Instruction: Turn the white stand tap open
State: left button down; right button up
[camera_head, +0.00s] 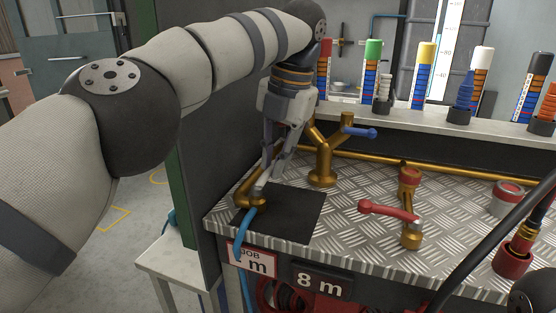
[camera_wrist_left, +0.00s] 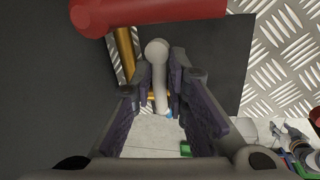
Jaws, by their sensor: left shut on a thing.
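The white tap lever (camera_wrist_left: 158,75) lies between the two fingers of my left gripper (camera_wrist_left: 160,92) in the left wrist view. The gripper is shut on it. In the head view my left gripper (camera_head: 264,178) points down at a low brass tap (camera_head: 250,200) above a dark mat (camera_head: 290,217). The fingers hide much of this lever. A blue hose (camera_head: 243,240) hangs from the tap over the bench front. My right gripper is not in view.
A forked brass stand (camera_head: 322,160) with a blue lever (camera_head: 361,132) stands right of my gripper. A red-lever tap (camera_head: 390,210) is farther right on the metal bench (camera_head: 345,240). In the left wrist view a red bar (camera_wrist_left: 150,12) crosses the top.

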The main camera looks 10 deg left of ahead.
pick_arm(q)
jog(key=shift+w+a+n+b, duration=0.2)
jog(key=shift+n+b, duration=0.1)
jog(key=shift+n, duration=0.4)
jog(key=shift+a, duration=0.15)
jog(key=c, duration=1.6)
grip_release()
jog(key=shift+c, duration=0.2)
